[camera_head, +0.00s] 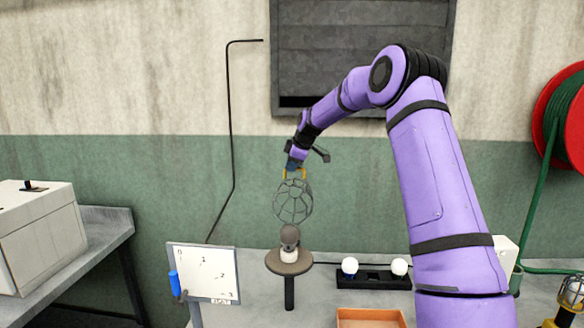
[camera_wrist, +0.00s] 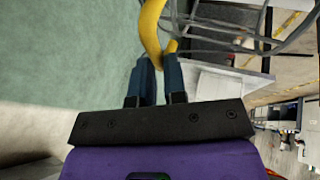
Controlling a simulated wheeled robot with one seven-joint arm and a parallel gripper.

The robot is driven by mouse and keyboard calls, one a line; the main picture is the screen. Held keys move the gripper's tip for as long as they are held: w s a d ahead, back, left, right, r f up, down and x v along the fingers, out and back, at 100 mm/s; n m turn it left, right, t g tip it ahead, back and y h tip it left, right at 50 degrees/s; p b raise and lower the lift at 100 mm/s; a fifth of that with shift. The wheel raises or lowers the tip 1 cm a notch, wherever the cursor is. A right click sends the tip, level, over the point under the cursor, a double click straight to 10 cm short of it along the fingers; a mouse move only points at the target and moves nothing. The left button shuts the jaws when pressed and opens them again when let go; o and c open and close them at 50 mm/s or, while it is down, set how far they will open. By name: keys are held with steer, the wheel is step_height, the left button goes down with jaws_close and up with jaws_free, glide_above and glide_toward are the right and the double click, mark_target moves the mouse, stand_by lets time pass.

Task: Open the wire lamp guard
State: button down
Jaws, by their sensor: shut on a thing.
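The wire lamp guard (camera_head: 279,200) is a round dark cage with a yellow handle (camera_head: 285,174) at its top. It is above a dark bulb (camera_head: 290,233) in a white socket (camera_head: 289,254), on a round pedestal (camera_head: 304,267). Whether the cage's lower end touches the bulb or is still joined to the stand I cannot tell. My gripper (camera_head: 295,165) is at the cage's top. In the wrist view, its blue fingers (camera_wrist: 158,72) are shut on the curved yellow handle (camera_wrist: 150,28), with the cage wires (camera_wrist: 225,32) to the right.
A black tray (camera_head: 372,283) with two white bulbs (camera_head: 350,266) is to the right, near an orange tray (camera_head: 368,314). A bent black rod (camera_head: 231,120) is on the wall behind.

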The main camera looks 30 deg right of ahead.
steer(key=shift+f, duration=0.2)
steer(key=c, duration=1.2)
jaws_free()
steer(key=shift+o, duration=0.2)
steer(key=shift+r, duration=0.15)
steer(key=v, duration=1)
steer(key=shift+r, duration=0.25)
steer(key=shift+s+d, duration=0.1)
steer(key=shift+s, duration=0.05)
